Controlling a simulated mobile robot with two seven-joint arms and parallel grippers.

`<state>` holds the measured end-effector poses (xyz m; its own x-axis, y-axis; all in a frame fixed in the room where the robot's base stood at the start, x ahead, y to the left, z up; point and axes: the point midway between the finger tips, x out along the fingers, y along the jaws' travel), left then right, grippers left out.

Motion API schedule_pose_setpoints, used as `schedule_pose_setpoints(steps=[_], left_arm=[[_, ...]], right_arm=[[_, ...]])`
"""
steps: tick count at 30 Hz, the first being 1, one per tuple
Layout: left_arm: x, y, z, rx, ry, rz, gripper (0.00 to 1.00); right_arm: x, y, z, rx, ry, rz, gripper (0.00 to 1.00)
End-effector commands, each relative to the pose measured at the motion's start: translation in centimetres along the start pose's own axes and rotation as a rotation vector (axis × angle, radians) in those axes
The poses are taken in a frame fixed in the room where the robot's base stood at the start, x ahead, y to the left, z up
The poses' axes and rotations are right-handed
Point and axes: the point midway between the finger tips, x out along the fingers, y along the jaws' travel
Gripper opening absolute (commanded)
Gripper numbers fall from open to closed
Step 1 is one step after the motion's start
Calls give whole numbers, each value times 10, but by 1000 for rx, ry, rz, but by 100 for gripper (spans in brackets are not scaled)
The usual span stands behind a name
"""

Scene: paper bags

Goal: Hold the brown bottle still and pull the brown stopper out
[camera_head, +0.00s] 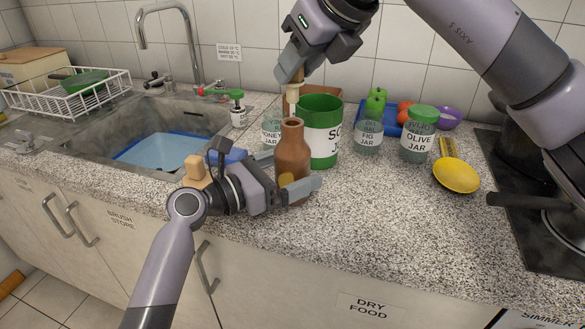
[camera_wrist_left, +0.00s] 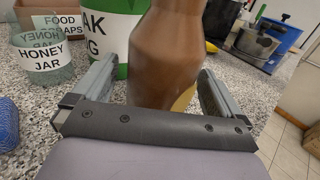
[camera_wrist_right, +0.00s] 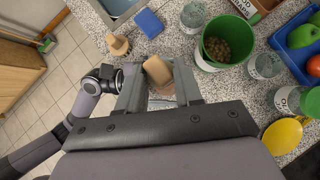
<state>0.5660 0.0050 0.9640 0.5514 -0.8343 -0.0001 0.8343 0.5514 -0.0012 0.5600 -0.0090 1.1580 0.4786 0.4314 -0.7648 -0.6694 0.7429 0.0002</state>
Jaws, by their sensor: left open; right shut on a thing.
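The brown bottle (camera_head: 292,160) stands upright on the speckled counter. My left gripper (camera_head: 296,172) is around its body from the left; in the left wrist view the bottle (camera_wrist_left: 166,60) is between the two spread fingers. My right gripper (camera_head: 292,82) points down above the bottle and is shut on the light brown stopper (camera_head: 293,95). The stopper also shows between the fingers in the right wrist view (camera_wrist_right: 157,70).
A green-and-white tub (camera_head: 321,140) stands close behind the bottle at right. Honey jar (camera_head: 271,130), fig jar (camera_head: 368,135) and olive jar (camera_head: 418,140) stand nearby. A wooden peg-like object (camera_head: 197,170) and blue block (camera_head: 228,156) are at left.

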Motion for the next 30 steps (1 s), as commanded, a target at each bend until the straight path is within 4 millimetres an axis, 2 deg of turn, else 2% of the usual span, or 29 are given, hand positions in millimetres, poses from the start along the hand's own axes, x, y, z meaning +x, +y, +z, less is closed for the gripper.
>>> schedule_pose_setpoints(steps=[5, 12, 18, 22, 30], left_arm=[[-25, 0, -1, 1, 2, 1, 100], [-76, 0, -1, 1, 3, 2, 100], [-106, 0, -1, 1, 3, 1, 100], [-114, 0, -1, 0, 2, -1, 100], [-115, 0, 0, 0, 2, -2, 100]], right_arm=[[0, 0, 0, 0, 0, 0, 0], [0, 0, 0, 0, 0, 0, 0], [0, 0, 0, 0, 0, 0, 0], [0, 0, 0, 0, 0, 0, 0], [0, 0, 0, 0, 0, 0, 0]])
